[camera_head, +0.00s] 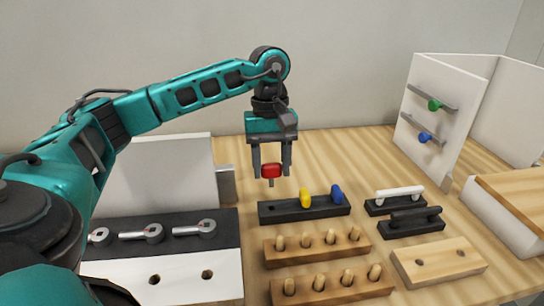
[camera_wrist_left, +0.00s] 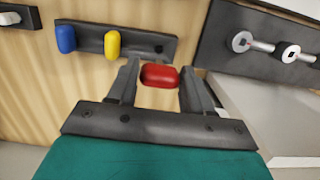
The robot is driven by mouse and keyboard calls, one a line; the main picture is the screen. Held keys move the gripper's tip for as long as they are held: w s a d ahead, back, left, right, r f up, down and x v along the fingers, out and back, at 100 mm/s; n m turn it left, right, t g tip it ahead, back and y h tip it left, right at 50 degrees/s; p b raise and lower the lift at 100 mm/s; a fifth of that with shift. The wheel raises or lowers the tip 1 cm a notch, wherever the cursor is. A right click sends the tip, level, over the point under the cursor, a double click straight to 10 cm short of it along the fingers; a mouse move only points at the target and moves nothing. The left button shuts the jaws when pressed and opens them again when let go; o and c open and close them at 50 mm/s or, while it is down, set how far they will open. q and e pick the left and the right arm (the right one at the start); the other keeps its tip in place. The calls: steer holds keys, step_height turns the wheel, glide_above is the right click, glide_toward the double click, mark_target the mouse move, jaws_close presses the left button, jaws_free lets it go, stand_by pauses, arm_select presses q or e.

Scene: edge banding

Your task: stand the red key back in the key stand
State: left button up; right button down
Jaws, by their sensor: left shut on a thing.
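The red key (camera_head: 271,171) is held between the fingers of my left gripper (camera_head: 271,165), its shaft pointing down. The key also shows between the fingertips in the left wrist view (camera_wrist_left: 160,76). The black key stand (camera_head: 304,209) lies on the table below and to the right of the gripper. A yellow key (camera_head: 305,198) and a blue key (camera_head: 337,193) stand in it. The slot at its left end is empty in the head view. The red key hangs above the table, apart from the stand. My right gripper does not show.
Two wooden peg racks (camera_head: 318,246) lie in front of the stand. White and black handles (camera_head: 400,193) lie to its right. A dark panel with metal fittings (camera_head: 160,236) is at the left. A white panel with green and blue knobs (camera_head: 440,110) stands at the back right.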

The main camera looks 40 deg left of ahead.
mark_target(271, 177)
arm_select(q)
steer(key=shift+s+f+b, duration=0.1)
steer(key=shift+f+b, duration=0.65)
steer(key=shift+f, duration=0.25)
steer(key=shift+f+b, duration=1.2)
steer(key=shift+f, duration=0.4)
steer(key=shift+f+b, duration=0.95)
steer(key=shift+f, duration=0.3)
stand_by(0.5)
steer(key=o, duration=1.3)
steer(key=shift+r, duration=0.1)
steer(key=shift+r+p, duration=1.9)
steer(key=shift+r, duration=0.55)
steer(key=shift+d+f, duration=0.1)
